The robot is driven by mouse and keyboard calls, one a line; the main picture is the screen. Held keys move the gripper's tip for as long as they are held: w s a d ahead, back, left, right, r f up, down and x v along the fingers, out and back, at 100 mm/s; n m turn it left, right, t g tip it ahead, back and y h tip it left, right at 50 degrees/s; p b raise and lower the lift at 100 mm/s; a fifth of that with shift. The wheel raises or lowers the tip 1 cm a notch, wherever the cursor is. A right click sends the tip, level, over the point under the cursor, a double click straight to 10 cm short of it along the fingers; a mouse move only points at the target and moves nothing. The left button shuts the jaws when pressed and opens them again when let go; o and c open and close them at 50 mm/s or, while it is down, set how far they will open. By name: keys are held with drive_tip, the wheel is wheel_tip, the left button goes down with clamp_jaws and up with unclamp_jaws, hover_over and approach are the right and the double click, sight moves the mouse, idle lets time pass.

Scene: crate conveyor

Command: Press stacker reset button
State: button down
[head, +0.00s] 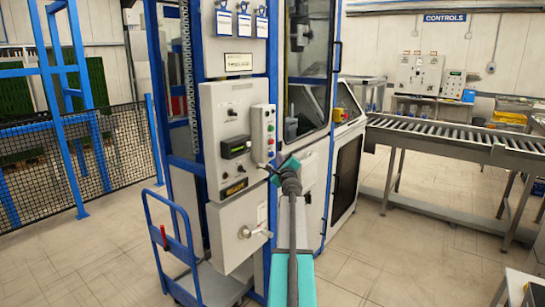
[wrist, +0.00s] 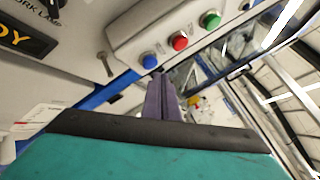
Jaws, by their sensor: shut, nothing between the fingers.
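A pale button box (head: 263,133) is fixed to the right edge of the grey control panel (head: 222,112). In the wrist view, the button box (wrist: 135,30) carries a blue button (wrist: 149,61), a red button (wrist: 180,41) and a green button (wrist: 210,19) in a slanting row. No label naming the reset button is readable. My gripper (head: 270,169) is at the lower end of the box. Its shut, empty fingers (wrist: 158,78) point up at the blue button, with the tips just below it in the picture. I cannot tell whether they touch it.
A grey box with a handle (head: 237,232) hangs below the panel. A blue hand trolley (head: 183,240) stands at the left. A glazed machine enclosure (head: 308,100) is to the right of the panel, and a roller conveyor (head: 440,132) runs farther right. The middle floor is clear.

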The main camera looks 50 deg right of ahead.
drive_tip(key=shift+s, duration=0.1)
drive_tip(key=shift+s+b, duration=0.35)
drive_tip(key=shift+s, duration=2.1)
